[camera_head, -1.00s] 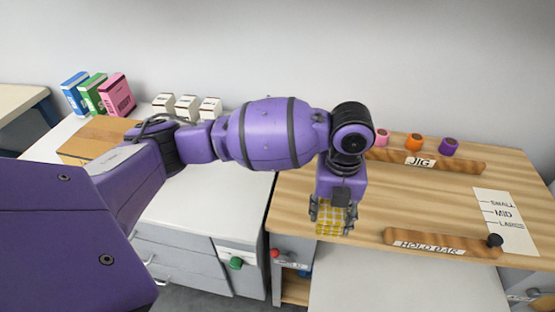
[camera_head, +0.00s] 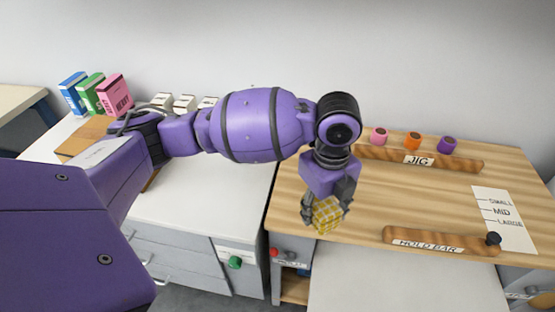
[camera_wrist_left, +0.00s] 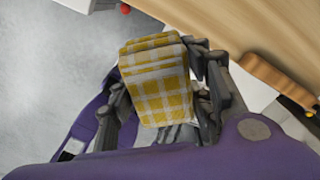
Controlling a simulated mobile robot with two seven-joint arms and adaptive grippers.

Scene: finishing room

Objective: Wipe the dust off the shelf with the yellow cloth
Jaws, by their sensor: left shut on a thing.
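The yellow cloth (camera_head: 327,216) is a folded yellow and white checked pad. My left gripper (camera_head: 326,207) is shut on it, above the left front part of the wooden worktop. In the left wrist view the cloth (camera_wrist_left: 158,80) sits between the two fingers of the left gripper (camera_wrist_left: 165,95), with floor and the wooden edge behind it. I cannot tell a dusty shelf or any dust in these views. My right gripper is not in view.
The wooden worktop (camera_head: 400,200) carries a JIG bar (camera_head: 465,163), a HOLD BAR (camera_head: 425,242) with a black knob (camera_head: 493,238), and pink, orange and purple pieces. Small white boxes (camera_head: 184,104) and coloured binders (camera_head: 92,94) stand on the left white counter (camera_head: 195,190).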

